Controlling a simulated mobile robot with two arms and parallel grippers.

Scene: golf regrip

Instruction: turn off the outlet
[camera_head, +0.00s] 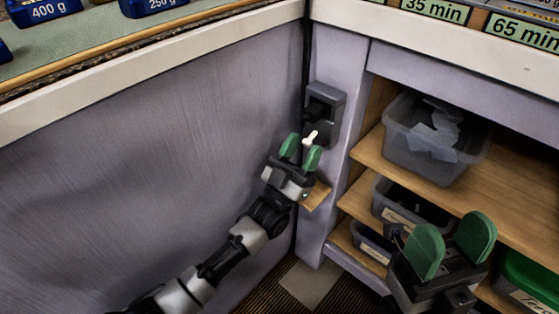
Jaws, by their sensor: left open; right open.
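The outlet (326,104) is a dark grey box on the narrow lilac panel at the inner corner, below the counter. A small white lever (310,137) shows at its lower part. My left gripper (301,152) is open, with its green fingertips just below the outlet box. In the picture the white lever shows between and slightly above these fingertips. I cannot tell whether they touch it. My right gripper (450,244) is open and empty at the lower right, in front of the shelves and away from the outlet.
Wooden shelves (375,160) at the right hold a translucent bin (435,137) and several smaller bins. A green-lidded bin (530,278) is at the lower right edge. A small wooden ledge (316,196) is below my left gripper. The left lilac panel (150,180) is bare.

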